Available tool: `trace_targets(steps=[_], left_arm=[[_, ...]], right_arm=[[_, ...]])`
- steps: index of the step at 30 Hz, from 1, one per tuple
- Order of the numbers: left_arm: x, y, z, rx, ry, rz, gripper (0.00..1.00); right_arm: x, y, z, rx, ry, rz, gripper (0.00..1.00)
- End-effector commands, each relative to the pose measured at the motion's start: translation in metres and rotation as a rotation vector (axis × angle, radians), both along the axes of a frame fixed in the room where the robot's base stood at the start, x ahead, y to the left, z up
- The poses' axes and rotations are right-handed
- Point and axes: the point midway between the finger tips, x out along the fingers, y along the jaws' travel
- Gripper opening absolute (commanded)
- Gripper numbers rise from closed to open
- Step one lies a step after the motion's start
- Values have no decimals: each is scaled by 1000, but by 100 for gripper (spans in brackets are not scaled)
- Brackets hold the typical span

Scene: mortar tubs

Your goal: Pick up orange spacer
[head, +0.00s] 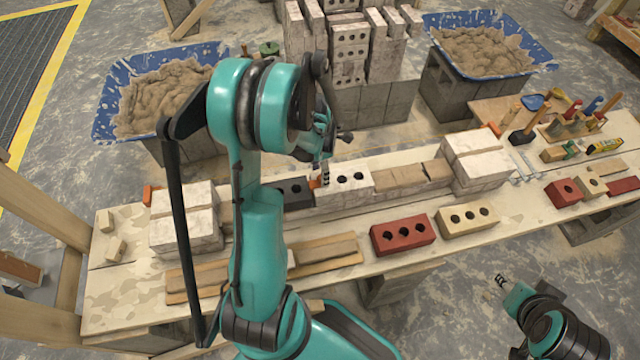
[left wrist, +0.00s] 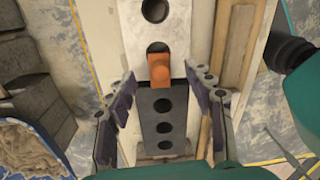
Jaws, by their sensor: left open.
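The orange spacer (left wrist: 160,69) sits at the joint between a white brick (left wrist: 152,25) and a dark grey brick (left wrist: 165,125) in the left wrist view. A small part of it (head: 313,183) shows in the head view, mostly hidden by my gripper. My left gripper (left wrist: 160,95) is open, its two fingers on either side of the brick row, with the spacer slightly beyond the fingertips and between their lines. In the head view this gripper (head: 325,165) is above the row. My right gripper (head: 502,284) is at the lower right, away from the bench, too small to read.
The brick row lies on a wooden bench (head: 130,300), with stacked white bricks at its ends. A red brick (head: 403,236) and a cream brick (head: 467,217) lie in front. Two blue mortar tubs (head: 110,90) stand behind. Another orange piece (head: 148,194) is at the left stack.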

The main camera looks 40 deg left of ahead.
Motion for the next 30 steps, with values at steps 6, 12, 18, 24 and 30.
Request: trace_targets(steps=[6, 12, 18, 24, 30], left_arm=[[0, -1, -29, 1, -1, -1, 53], [0, -1, -28, 0, -1, -1, 50], [0, -1, -28, 0, -1, -1, 0], [0, -2, -28, 0, 0, -1, 0], [-1, -2, -27, -1, 0, -1, 0]], right_arm=[[0, 0, -15, 0, 0, 0, 40], [0, 0, -13, 0, 0, 0, 40], [0, 0, -13, 0, 0, 0, 40], [0, 0, -13, 0, 0, 0, 40], [0, 0, -13, 0, 0, 0, 40]])
